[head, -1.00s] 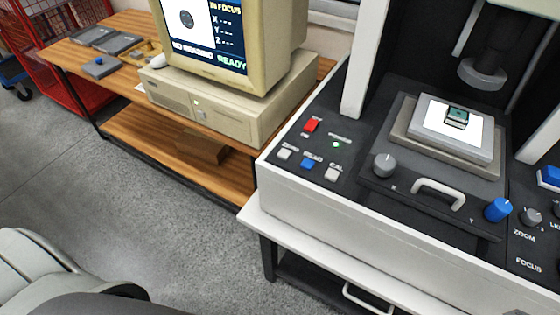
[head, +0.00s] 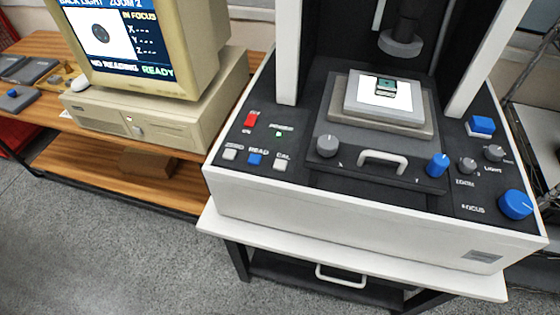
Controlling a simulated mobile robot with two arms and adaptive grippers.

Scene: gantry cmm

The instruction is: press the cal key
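The CAL key is a small white square key (head: 280,164) on the black left panel of the measuring machine (head: 350,200), under its "CAL" label. A blue READ key (head: 254,159) and a white ZERO key (head: 230,155) stand in the same row to its left. A red power switch (head: 251,119) and a lit green power lamp (head: 278,134) are behind the row. The monitor (head: 125,35) reads "NO READING" and "READY". Neither of my grippers shows in the head view.
The stage (head: 385,105) carries a small dark part on a lit plate. Grey knob (head: 327,146), white handle (head: 383,160) and blue knob (head: 437,165) stand right of the keys. A wooden bench (head: 60,160) with the computer is at left; grey floor (head: 110,240) is open in front.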

